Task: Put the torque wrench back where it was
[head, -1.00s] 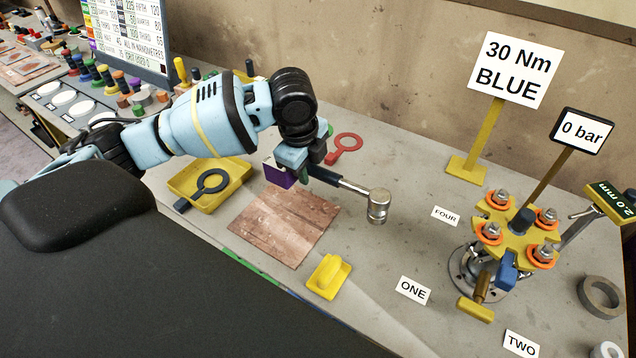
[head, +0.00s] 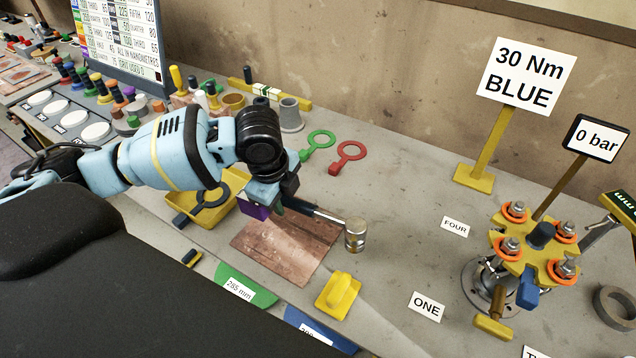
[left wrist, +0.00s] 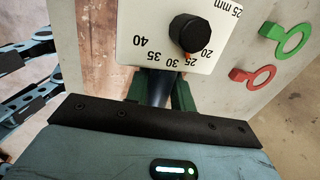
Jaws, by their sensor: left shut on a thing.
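My left gripper (head: 283,196) is shut on the torque wrench (head: 322,214). In the left wrist view, a dark handle (left wrist: 157,88) sits between the green fingers. A white scale plate (left wrist: 165,35) with a black knob (left wrist: 188,33) is in front of them. A purple part (head: 255,210) shows beside the gripper. My right gripper is not in view.
A yellow tray (head: 180,193) with a dark ring tool lies left. Green (head: 321,140) and red (head: 351,151) ring tools lie behind. A yellow block (head: 338,293) is in front. A yellow flange fixture (head: 525,245) stands right. Bench between plate and fixture is mostly clear.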

